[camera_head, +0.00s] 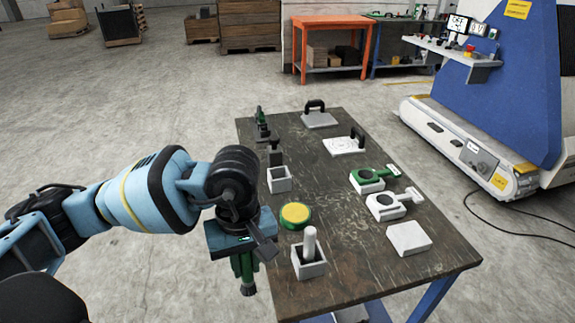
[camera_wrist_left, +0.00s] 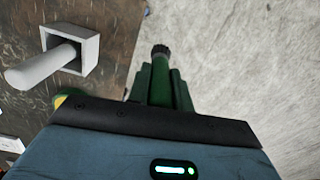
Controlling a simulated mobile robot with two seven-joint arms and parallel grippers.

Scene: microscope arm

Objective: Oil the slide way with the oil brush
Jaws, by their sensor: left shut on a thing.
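My left gripper (camera_head: 243,268) is off the table's left edge, pointing down, with bare floor below it. It is shut on a green rod with a dark end (camera_wrist_left: 160,58), which sticks out past the fingertips. I cannot tell for sure that this is the oil brush. A grey square holder (camera_head: 279,180) on the table has a dark upright piece by it. A second grey holder (camera_head: 310,268) holds a pale upright cylinder (camera_head: 309,243). I cannot tell which part is the slide way. My right gripper is not in view.
The dark table (camera_head: 345,275) bears a yellow-green round tin (camera_head: 295,216), a pale block (camera_head: 409,238), a green-and-white part (camera_head: 373,179), a white part (camera_head: 388,206), and two handled plates (camera_head: 319,119) (camera_head: 343,146). The table's middle is fairly clear. A blue machine (camera_head: 510,80) stands at right.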

